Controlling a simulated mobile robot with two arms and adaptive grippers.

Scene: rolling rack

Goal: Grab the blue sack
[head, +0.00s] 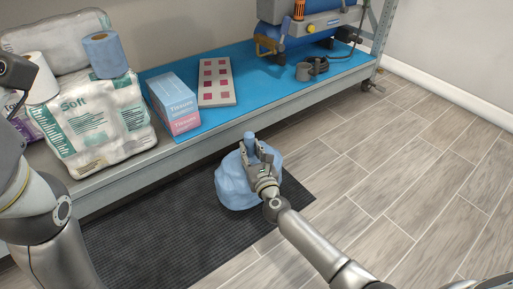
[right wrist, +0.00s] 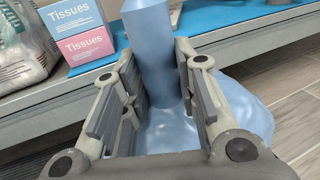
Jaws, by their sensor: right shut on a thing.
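The blue sack (head: 236,188) is in the middle of the head view, in front of the rack's shelf and over the dark mat. Its gathered neck stands up between the fingers of my right gripper (head: 257,155), which is shut on it. In the right wrist view the sack's neck (right wrist: 150,60) rises between the two fingers, and its body (right wrist: 245,115) bulges below and to the right. I cannot tell whether the sack's bottom touches the mat. My left arm shows at the left edge of the head view; its gripper is not in view.
The rack shelf (head: 110,178) carries packs of soft paper (head: 100,120), a blue roll (head: 105,55), tissue boxes (head: 174,103), a card with pink squares (head: 216,82) and a blue compressor (head: 315,28). A dark mat (head: 180,250) lies below. The tiled floor at right is clear.

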